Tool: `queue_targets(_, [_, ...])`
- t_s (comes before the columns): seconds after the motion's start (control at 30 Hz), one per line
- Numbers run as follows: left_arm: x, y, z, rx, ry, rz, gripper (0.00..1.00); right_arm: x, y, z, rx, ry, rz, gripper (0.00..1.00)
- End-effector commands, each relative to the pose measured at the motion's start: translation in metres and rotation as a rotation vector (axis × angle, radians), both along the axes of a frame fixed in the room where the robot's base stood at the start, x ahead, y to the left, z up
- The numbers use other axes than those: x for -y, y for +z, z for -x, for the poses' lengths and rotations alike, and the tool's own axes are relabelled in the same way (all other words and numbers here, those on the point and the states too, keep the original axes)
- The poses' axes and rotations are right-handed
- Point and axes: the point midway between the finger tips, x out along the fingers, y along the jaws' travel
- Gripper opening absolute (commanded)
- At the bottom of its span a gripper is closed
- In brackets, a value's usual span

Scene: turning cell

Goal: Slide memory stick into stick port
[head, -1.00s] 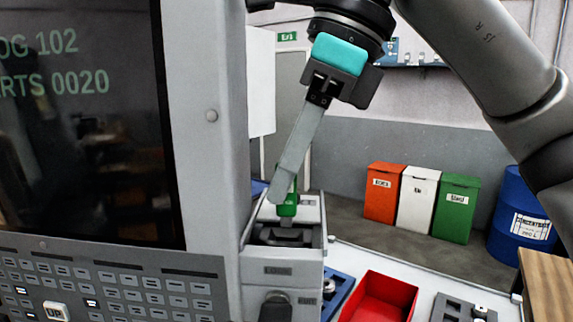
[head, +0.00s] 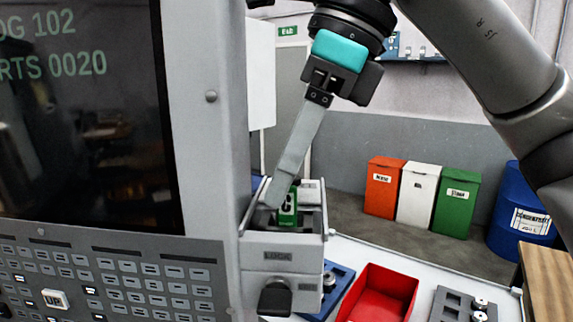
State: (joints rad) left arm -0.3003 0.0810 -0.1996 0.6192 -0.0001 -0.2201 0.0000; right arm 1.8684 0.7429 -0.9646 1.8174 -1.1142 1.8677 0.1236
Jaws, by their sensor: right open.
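The memory stick (head: 288,211) is a small green upright piece with a dark marking. It stands in the recess of the grey box (head: 282,257) fixed to the machine panel, which appears to hold the stick port. The front of the box reads "LOCK" and has a dark knob (head: 275,297) below. My right gripper (head: 279,199) comes down from above, with its long pale finger beside the stick's upper left. It is open. The finger partly covers the stick, and the slot under the stick is hidden. My left gripper is not in view.
The control panel with its screen (head: 85,110) and keys fills the left. A red tray (head: 378,293), a blue holder (head: 335,283) and a grey block with round parts (head: 465,305) lie on the pale surface at lower right. Bins and a blue drum (head: 520,215) stand behind.

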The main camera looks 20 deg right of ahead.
Motion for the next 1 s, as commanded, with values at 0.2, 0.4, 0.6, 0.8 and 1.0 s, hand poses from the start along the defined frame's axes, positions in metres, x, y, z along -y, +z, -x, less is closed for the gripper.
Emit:
queue_targets(0.2, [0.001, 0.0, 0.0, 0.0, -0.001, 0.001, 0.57, 0.0, 0.0, 0.0, 0.0, 0.0, 0.0, 0.49])
queue_targets(0.4, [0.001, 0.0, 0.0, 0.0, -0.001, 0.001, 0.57, 0.003, 0.011, 0.001, 0.003, -0.001, -0.002, 0.49])
queue_targets(0.6, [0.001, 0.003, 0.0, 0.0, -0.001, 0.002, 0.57, 0.017, 0.048, 0.007, 0.004, -0.002, -0.005, 0.49])
queue_targets(0.8, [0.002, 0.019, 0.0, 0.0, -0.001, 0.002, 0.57, 0.033, 0.09, 0.014, 0.003, -0.003, -0.001, 0.49])
queue_targets(1.0, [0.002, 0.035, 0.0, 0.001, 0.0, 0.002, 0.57, 0.045, 0.121, 0.018, 0.003, -0.003, -0.001, 0.49])
